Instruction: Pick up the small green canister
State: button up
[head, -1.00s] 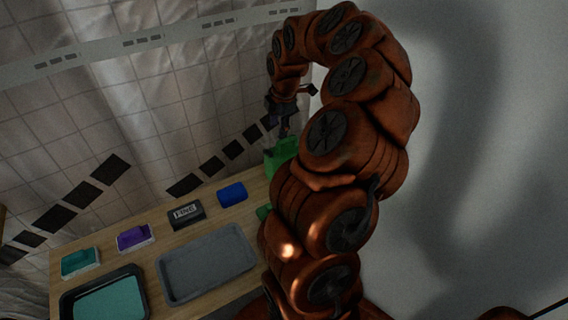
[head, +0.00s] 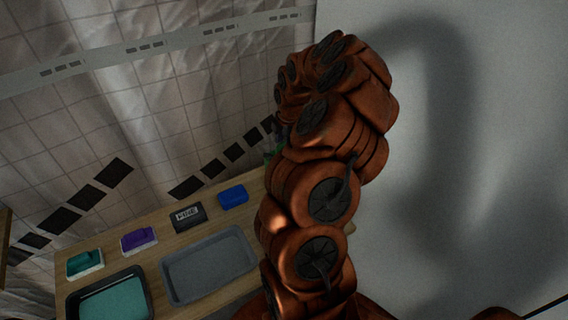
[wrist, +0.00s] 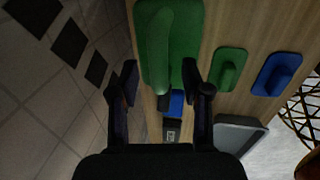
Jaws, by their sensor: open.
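Two green canisters show in the wrist view. The large green canister (wrist: 184,30) has a raised handle and lies at the top, just beyond my fingertips. The small green canister (wrist: 229,69) lies on the wooden table to the right of my right finger, apart from it. In the head view my arm hides the gripper and the small canister; only a sliver of green (head: 269,158) shows beside the arm.
A blue object (wrist: 277,74) lies right of the small canister. A second blue block (head: 233,196), a black fuse box (head: 187,216), a purple block (head: 139,239), a teal block (head: 85,263), a grey tray (head: 208,263) and a dark-rimmed teal tray (head: 148,293) stand along the table.

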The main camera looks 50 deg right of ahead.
jog(key=shift+w+f, duration=0.1)
jog(key=shift+f, duration=0.45)
grip_shut()
